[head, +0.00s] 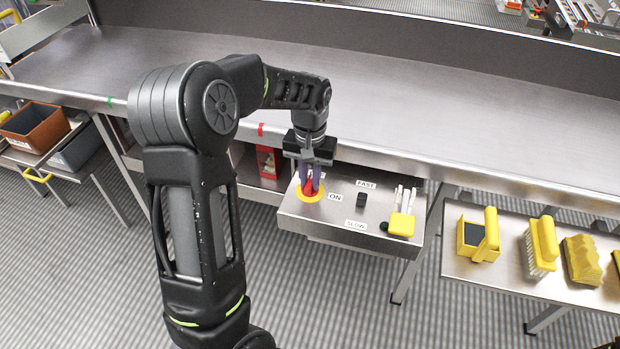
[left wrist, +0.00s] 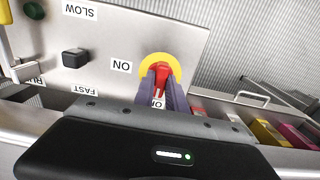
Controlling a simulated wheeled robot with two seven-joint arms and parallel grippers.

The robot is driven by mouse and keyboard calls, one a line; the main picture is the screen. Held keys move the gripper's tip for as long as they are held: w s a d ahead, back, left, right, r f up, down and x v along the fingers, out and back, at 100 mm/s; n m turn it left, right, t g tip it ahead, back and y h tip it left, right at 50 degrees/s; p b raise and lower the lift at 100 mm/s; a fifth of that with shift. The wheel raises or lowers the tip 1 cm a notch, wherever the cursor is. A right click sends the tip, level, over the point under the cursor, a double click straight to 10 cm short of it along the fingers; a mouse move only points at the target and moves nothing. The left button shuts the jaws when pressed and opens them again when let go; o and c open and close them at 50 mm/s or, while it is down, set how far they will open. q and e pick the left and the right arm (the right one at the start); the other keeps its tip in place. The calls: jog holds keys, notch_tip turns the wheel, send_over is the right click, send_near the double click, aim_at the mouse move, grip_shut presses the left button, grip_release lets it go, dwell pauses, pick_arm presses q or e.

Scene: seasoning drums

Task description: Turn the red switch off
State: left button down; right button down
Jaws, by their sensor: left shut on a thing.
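The red switch (head: 309,190) sits on a yellow round plate on the metal control panel (head: 338,219). In the left wrist view the red switch (left wrist: 161,70) shows between my fingers, with the ON label to its left in that picture. Its handle is partly hidden by the fingers, and a second label is partly covered. My left gripper (head: 311,180) reaches down onto the switch from above and is shut on it; its fingers also show in the left wrist view (left wrist: 162,88). My right gripper is not in view.
A black knob (head: 361,200) between FAST and SLOW labels and a yellow-handled part (head: 401,224) share the panel. A long metal table (head: 430,100) runs behind. Yellow brushes (head: 541,245) lie on a side shelf at right. Bins (head: 35,127) stand at left.

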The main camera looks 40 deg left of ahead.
aim_at(310, 181)
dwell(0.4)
pick_arm(q)
jog(key=c, duration=1.4)
grip_release()
jog(key=shift+o, duration=0.2)
notch_tip(310, 181, up, 8)
jog(key=shift+f, duration=0.1)
